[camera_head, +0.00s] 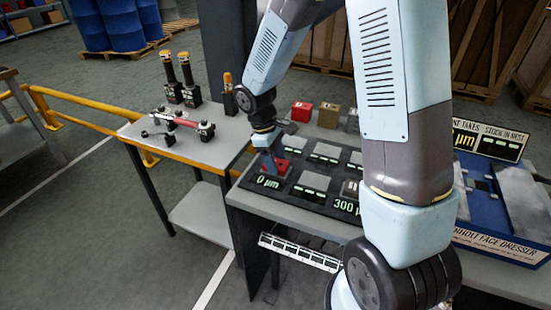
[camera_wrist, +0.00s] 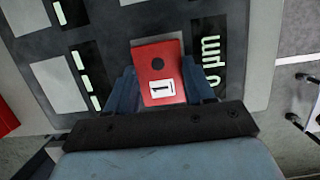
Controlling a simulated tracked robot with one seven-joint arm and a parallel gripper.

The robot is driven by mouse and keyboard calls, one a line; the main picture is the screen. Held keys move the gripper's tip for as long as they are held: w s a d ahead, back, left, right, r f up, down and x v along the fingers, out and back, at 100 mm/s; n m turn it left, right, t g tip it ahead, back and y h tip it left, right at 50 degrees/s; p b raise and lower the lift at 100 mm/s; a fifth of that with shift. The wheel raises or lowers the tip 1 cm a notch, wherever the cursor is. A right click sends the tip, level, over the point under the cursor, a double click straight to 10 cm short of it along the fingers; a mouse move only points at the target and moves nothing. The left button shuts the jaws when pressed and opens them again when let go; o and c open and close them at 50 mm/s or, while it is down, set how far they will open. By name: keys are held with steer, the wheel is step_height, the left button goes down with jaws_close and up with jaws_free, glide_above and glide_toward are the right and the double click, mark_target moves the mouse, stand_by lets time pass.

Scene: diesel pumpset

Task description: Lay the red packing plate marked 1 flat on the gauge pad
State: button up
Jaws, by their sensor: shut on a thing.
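The red packing plate marked 1 (camera_wrist: 160,65) is between the blue fingers of my gripper (camera_wrist: 160,85) in the wrist view. Its label faces the camera and a dark round spot shows above the label. My gripper is shut on it. In the head view the red plate (camera_head: 277,168) is under my gripper (camera_head: 270,160), at the left end of a dark panel (camera_head: 262,195), behind the "0 µm" mark. I cannot tell whether the plate touches the panel. Grey pads (camera_head: 315,181) lie in rows on the panel. I cannot tell which surface is the gauge pad.
A red block (camera_head: 301,111) and a tan block (camera_head: 328,115) stand behind the panel. A side table (camera_head: 205,150) at the left holds tools and upright posts (camera_head: 187,80). A blue face dresser (camera_head: 500,235) stands at the right. My arm hides part of the bench.

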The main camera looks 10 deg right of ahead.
steer(key=shift+f, duration=0.2)
steer(key=o, duration=1.5)
steer(key=v, duration=1.3)
steer(key=shift+r, duration=0.35)
steer(key=shift+a, duration=0.1)
steer(key=shift+r, duration=3)
